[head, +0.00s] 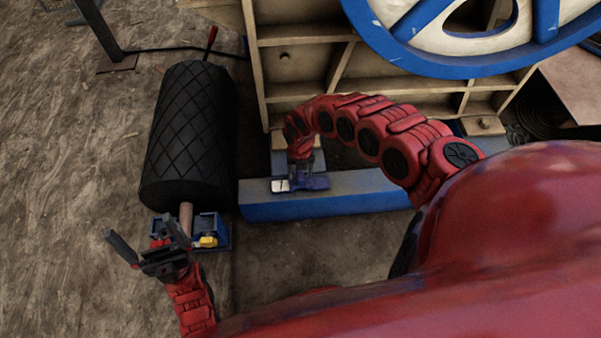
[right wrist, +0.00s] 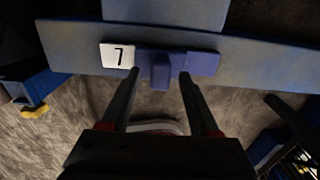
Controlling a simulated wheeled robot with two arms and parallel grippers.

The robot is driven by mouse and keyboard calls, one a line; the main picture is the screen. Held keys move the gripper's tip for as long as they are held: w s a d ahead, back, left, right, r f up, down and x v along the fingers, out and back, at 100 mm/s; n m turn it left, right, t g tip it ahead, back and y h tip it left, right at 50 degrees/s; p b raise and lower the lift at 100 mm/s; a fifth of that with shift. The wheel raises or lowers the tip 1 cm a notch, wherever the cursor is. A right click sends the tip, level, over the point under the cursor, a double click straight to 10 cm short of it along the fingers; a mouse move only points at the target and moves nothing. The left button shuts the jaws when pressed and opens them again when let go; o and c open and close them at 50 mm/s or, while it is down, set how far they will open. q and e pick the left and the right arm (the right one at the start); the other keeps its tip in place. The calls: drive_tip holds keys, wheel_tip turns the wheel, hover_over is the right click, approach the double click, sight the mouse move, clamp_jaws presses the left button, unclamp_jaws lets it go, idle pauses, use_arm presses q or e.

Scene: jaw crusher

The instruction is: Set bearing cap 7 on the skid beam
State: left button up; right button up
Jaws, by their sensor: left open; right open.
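Bearing cap 7 (head: 316,183) is a small blue-purple block with a white plate marked 7 (right wrist: 117,55). It lies on top of the blue skid beam (head: 350,197), near the beam's left end. My right gripper (head: 305,170) points down at the cap from above. In the right wrist view its open fingers (right wrist: 159,76) stand on either side of the cap's middle rib (right wrist: 160,70); I cannot tell whether they touch it. My left gripper (head: 137,228) is open and empty over the floor at the lower left, away from the beam.
The beige crusher frame (head: 300,60) and blue flywheel (head: 440,40) rise behind the beam. Floor in front of the beam is clear.

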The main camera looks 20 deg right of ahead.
wheel_tip(320, 180, up, 10)
drive_tip(key=p, duration=0.5)
drive_tip(key=shift+r, duration=0.2)
drive_tip(key=shift+s+f, duration=0.1)
drive_tip(key=shift+s, duration=0.05)
